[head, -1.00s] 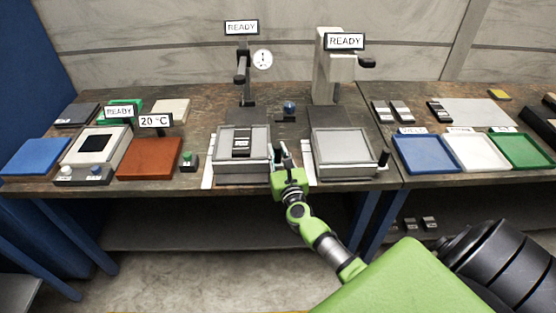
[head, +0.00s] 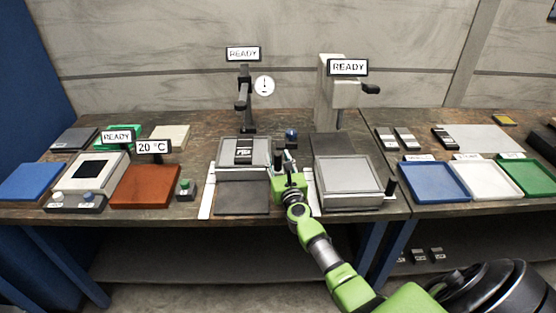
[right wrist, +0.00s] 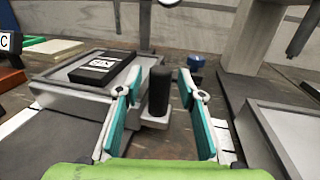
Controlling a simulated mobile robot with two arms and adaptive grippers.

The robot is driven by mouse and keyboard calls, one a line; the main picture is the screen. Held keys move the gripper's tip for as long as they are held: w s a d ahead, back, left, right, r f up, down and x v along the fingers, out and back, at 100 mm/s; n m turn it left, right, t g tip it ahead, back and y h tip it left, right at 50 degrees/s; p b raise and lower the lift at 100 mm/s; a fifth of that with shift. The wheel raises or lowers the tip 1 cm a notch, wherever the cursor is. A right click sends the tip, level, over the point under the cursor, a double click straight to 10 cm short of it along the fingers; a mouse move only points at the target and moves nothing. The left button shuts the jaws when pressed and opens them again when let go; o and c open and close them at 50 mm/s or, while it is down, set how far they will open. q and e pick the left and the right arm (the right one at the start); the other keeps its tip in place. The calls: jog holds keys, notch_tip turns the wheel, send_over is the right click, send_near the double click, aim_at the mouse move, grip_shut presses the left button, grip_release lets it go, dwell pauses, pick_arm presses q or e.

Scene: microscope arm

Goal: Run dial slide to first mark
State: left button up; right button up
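The dial slide (head: 228,171) is a grey platform with a dark labelled block (head: 243,151) on top. It stands toward the back of its track, with a dark base plate (head: 243,196) bare in front of it. The slide also fills the left of the right wrist view (right wrist: 75,98). Its upright black handle (right wrist: 159,92) is on a small tab at its right side. My right gripper (right wrist: 160,98) is around the handle, a finger on each side with visible gaps. A white strip (head: 207,194) runs along the track; its marks are too small to read. My left gripper is out of view.
The dial gauge (head: 264,86) on its stand (head: 244,96) is behind the slide, under a READY sign. A blue knob (head: 291,134) sits behind my right gripper. A second grey slide (head: 348,203) with its own black handle (head: 390,188) is close on the right.

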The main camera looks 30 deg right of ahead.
jog(key=shift+s+a, duration=0.25)
jog(key=shift+s, duration=0.15)
jog(key=v, duration=1.1)
jog(key=shift+s, duration=0.1)
